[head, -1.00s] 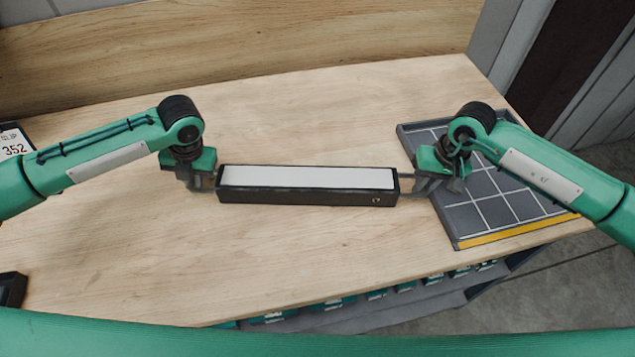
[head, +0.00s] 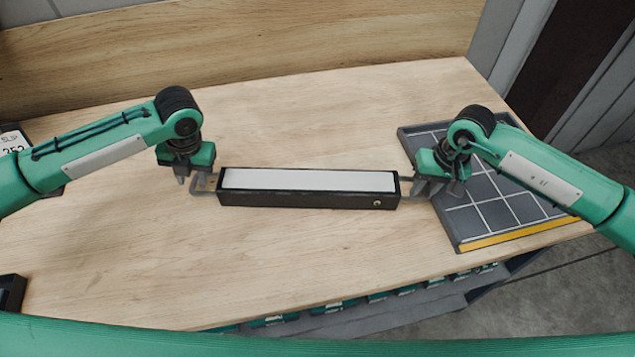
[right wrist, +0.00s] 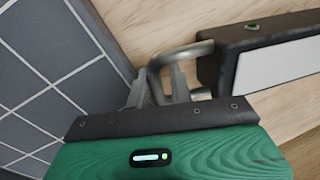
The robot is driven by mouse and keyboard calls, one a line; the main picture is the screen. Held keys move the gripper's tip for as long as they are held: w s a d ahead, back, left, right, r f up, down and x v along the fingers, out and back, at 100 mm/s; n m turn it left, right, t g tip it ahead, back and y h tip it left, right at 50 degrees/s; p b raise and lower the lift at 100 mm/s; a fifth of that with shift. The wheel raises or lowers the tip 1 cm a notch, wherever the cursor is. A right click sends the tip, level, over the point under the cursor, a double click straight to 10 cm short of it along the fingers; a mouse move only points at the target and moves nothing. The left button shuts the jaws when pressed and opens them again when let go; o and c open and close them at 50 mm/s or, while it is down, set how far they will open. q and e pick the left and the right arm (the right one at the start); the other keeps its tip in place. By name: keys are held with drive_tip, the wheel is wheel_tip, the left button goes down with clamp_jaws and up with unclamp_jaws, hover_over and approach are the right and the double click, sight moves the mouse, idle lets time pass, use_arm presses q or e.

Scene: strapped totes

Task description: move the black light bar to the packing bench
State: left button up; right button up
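The black light bar (head: 290,198) has a pale top panel and a metal handle at each end. It lies on the wooden bench (head: 290,260), in the middle of the head view. My right gripper (head: 437,188) is at the right handle. In the right wrist view, its two fingers (right wrist: 158,88) stand apart on either side of the handle's metal loop (right wrist: 185,54), and the bar's end (right wrist: 215,62) is beside them. Any finger contact there is hard to see.
A dark grey gridded mat (head: 490,205) with a yellow front edge lies under my right gripper at the bench's right end. A paper slip (head: 12,142) is at the left. A dark object (head: 10,292) sits at the lower left. The bench is clear before and behind the bar.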

drive_tip(key=shift+w+d+r, duration=0.1)
drive_tip(key=shift+d, duration=0.25)
use_arm(q)
drive_tip(key=r, duration=0.2)
drive_tip(key=d+r, duration=0.1)
drive_tip(key=r, duration=0.2)
drive_tip(key=shift+r, duration=0.2)
use_arm(e)
wheel_tip(320, 180, up, 8)
drive_tip(key=d, duration=0.1)
